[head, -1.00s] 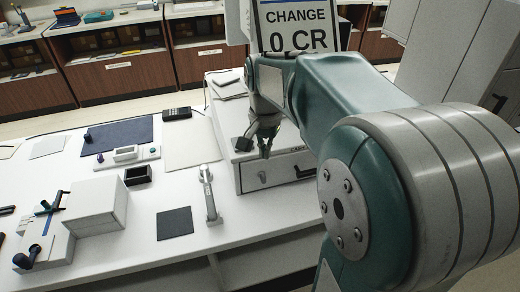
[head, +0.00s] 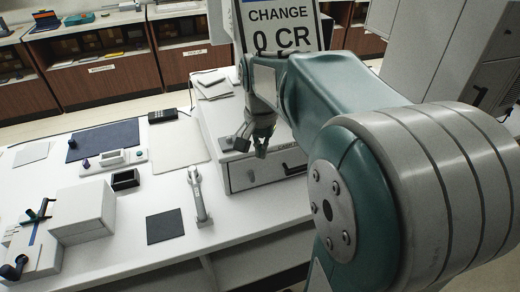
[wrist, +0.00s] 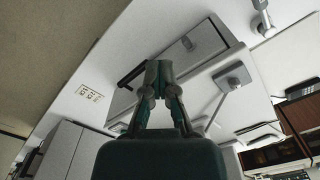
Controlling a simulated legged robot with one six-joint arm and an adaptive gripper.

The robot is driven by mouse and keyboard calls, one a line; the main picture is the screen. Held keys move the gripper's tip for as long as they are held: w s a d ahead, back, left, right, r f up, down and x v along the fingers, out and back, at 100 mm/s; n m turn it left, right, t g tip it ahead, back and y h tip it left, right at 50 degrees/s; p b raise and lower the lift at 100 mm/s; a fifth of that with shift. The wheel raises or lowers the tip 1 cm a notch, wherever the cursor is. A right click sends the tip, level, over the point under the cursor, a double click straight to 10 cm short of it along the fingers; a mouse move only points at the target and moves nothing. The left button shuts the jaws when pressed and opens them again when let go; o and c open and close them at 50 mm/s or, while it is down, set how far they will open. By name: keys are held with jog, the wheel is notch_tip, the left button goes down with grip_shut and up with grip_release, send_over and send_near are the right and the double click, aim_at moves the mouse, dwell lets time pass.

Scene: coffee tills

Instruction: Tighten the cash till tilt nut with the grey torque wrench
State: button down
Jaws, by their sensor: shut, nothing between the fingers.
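The cash till (head: 240,178) is a white box with a drawer front and dark handle; it also shows in the wrist view (wrist: 190,47). A grey tool with a ring-like upper end, apparently the torque wrench (head: 201,205), lies on the counter left of the till. Its end shows at the top of the wrist view (wrist: 264,24). My gripper (head: 261,151) is over the till's front, right of the wrench and apart from it. In the wrist view my gripper (wrist: 158,73) has its fingertips together and empty. I cannot pick out the tilt nut for sure.
A CHANGE 0 CR display (head: 283,28) stands behind my arm. A small grey block on a rod (wrist: 232,76) rises by the till. A dark square mat (head: 165,227), white box (head: 83,212) and open black box (head: 125,179) lie left.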

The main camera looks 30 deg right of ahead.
jog(key=shift+s+d, duration=0.1)
jog(key=s+d, duration=0.8)
jog(key=d, duration=0.3)
jog(key=shift+s, duration=0.3)
dwell(2.8)
jog(key=shift+r, duration=0.1)
jog(key=shift+r, duration=0.35)
notch_tip(320, 180, up, 8)
dwell(2.9)
